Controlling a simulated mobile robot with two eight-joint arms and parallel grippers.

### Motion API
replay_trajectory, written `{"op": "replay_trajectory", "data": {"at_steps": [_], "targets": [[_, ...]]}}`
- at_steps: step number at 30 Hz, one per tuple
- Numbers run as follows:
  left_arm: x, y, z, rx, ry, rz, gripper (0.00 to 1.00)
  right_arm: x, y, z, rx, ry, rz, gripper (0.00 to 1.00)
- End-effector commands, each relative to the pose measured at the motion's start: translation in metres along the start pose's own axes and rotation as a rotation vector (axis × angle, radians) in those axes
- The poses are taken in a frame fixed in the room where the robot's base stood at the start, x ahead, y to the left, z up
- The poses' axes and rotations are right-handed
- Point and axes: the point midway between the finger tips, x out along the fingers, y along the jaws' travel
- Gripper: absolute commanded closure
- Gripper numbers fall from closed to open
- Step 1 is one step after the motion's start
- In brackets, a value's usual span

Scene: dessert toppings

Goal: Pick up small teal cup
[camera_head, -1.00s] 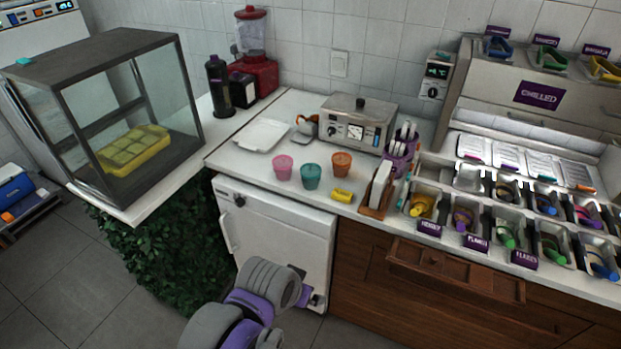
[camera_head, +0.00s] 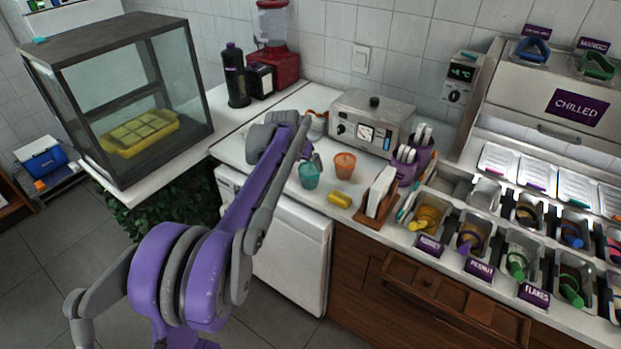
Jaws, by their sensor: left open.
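The small teal cup (camera_head: 309,177) stands upright on the white counter, to the left of an orange cup (camera_head: 344,166). My left arm reaches up across the counter from the lower left. My left gripper (camera_head: 313,160) is at the teal cup's upper rim, just behind or above it; whether it touches the cup I cannot tell. It is open, and its fingers are small and partly hidden by the arm. The pink cup is hidden behind my arm. My right gripper is out of view.
A wooden holder (camera_head: 377,199) with white sheets stands to the right, near the topping bins. A metal appliance (camera_head: 372,122) stands behind the cups. A glass case (camera_head: 120,100) is at the left.

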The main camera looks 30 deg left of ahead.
Motion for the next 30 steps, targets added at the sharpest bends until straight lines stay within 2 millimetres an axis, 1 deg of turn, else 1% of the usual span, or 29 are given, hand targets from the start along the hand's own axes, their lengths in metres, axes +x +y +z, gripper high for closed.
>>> {"op": "replay_trajectory", "data": {"at_steps": [1,3,10,18,21,27,28,30], "targets": [[0.009,0.0,0.0,0.0,0.0,0.0,0.0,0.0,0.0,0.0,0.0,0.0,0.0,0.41],[0.019,0.0,0.0,0.0,0.0,0.0,0.0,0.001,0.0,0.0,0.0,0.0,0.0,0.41],[0.037,0.0,0.001,0.001,0.0,0.0,0.0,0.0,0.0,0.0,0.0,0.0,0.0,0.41],[0.075,-0.001,0.001,0.002,0.0,0.0,0.0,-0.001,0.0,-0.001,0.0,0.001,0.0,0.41],[0.082,-0.001,0.002,0.001,0.0,0.0,0.0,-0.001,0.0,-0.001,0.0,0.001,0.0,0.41],[0.082,-0.002,0.002,0.001,0.0,0.0,0.0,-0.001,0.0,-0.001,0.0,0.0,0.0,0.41],[0.082,-0.002,0.002,0.001,0.0,0.0,0.02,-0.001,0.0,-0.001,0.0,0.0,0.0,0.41],[0.082,-0.002,0.002,0.001,0.0,0.0,0.14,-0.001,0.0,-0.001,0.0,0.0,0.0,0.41]]}}
